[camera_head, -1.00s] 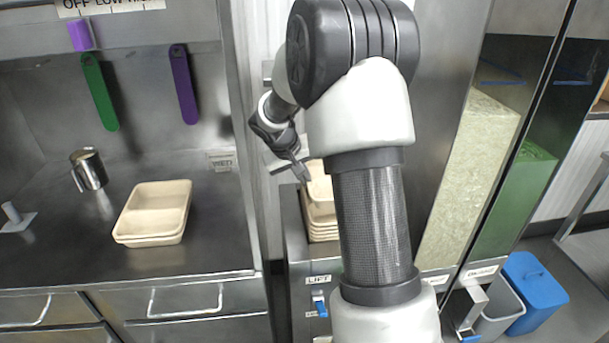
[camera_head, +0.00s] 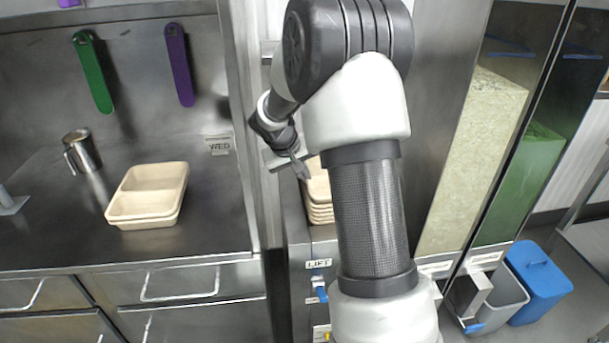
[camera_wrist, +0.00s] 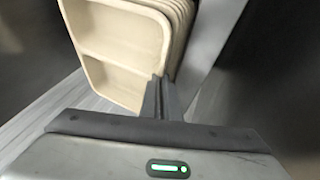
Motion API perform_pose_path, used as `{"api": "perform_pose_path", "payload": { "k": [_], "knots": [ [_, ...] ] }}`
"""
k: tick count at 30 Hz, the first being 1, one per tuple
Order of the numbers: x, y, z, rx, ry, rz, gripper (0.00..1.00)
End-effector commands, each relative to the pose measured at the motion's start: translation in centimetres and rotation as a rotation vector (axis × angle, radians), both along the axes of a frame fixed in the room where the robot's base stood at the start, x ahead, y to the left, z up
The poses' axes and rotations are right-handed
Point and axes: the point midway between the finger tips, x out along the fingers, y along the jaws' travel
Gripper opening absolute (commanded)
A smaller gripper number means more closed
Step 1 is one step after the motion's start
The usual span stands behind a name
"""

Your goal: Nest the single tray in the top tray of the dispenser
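My gripper (camera_head: 302,172) is at the left corner of the tray stack in the dispenser. In the wrist view its two dark fingers (camera_wrist: 160,95) are close together on the rim of the front two-compartment beige tray (camera_wrist: 113,45). This tray lies against the rims of several trays behind it, looking nested or nearly so. In the head view the top tray (camera_head: 318,188) sits on the stack (camera_head: 321,214), partly hidden by my arm. I cannot see whether it is fully seated.
A beige two-compartment tray (camera_head: 150,190), apparently with another under it, lies on the counter (camera_head: 60,232) beside a metal jug (camera_head: 82,150). A metal post (camera_head: 240,140) separates counter and dispenser. Bins, a grey one (camera_head: 508,298) and a blue one (camera_head: 537,280), stand at lower right.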

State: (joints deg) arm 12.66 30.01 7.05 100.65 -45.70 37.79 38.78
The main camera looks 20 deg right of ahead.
Motion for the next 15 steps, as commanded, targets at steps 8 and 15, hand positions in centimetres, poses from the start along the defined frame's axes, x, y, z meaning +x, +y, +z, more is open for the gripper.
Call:
{"api": "perform_pose_path", "payload": {
  "k": [8,15],
  "knots": [
    [-0.04,-0.01,-0.75,0.0,0.001,0.0,0.0],
    [-0.13,-0.04,-0.87,0.0,0.004,-0.002,0.09]
  ]
}}
